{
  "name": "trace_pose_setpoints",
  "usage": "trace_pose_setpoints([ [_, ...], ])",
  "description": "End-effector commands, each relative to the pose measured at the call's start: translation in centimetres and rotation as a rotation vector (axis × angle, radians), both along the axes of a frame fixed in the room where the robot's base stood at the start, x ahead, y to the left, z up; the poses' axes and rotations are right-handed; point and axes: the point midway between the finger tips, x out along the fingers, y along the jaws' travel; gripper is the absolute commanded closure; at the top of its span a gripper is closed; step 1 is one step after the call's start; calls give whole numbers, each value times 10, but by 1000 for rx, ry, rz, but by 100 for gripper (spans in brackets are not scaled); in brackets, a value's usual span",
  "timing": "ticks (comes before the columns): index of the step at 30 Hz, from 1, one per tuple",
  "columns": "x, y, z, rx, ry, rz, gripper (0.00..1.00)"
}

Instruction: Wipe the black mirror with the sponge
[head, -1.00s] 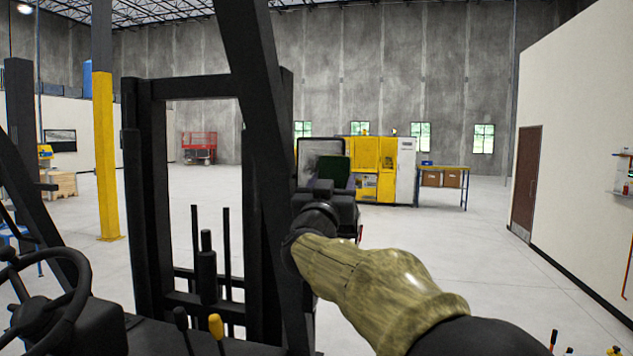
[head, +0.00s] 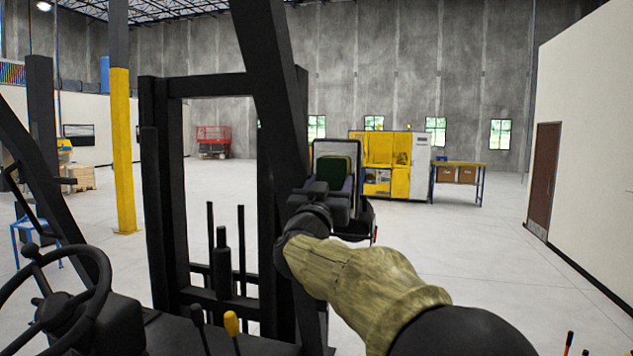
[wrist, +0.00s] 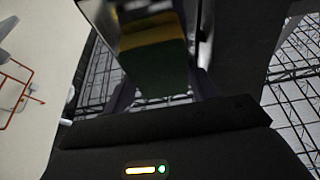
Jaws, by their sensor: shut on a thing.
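The black-framed mirror (head: 351,149) is mounted beside the forklift's front post, in the middle of the head view. Its visible upper glass looks pale grey; its lower part is hidden by the sponge and my gripper. The green sponge (head: 335,169) is in front of the glass. My gripper (head: 334,187) is shut on the sponge, below the mirror's middle. In the wrist view the sponge (wrist: 157,68) sits between the two fingers of my gripper (wrist: 163,90), close against the mirror (wrist: 98,12). I cannot tell whether the sponge presses on the glass.
The forklift's black post (head: 268,90) stands just left of the mirror and my arm. Its steering wheel (head: 95,300) and levers (head: 231,323) are at lower left. A yellow machine (head: 385,160) is far behind. The floor to the right is open.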

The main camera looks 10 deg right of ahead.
Motion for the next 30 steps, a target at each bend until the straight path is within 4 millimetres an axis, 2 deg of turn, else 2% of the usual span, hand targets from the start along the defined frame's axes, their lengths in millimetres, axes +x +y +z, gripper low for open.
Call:
trace_pose_setpoints([
  [5, 3, 5, 0, 0, 1, 1, 61],
  [18, 17, 33, 1, -1, 2, 4, 60],
  [30, 17, 34, 2, 0, 1, 1, 61],
])
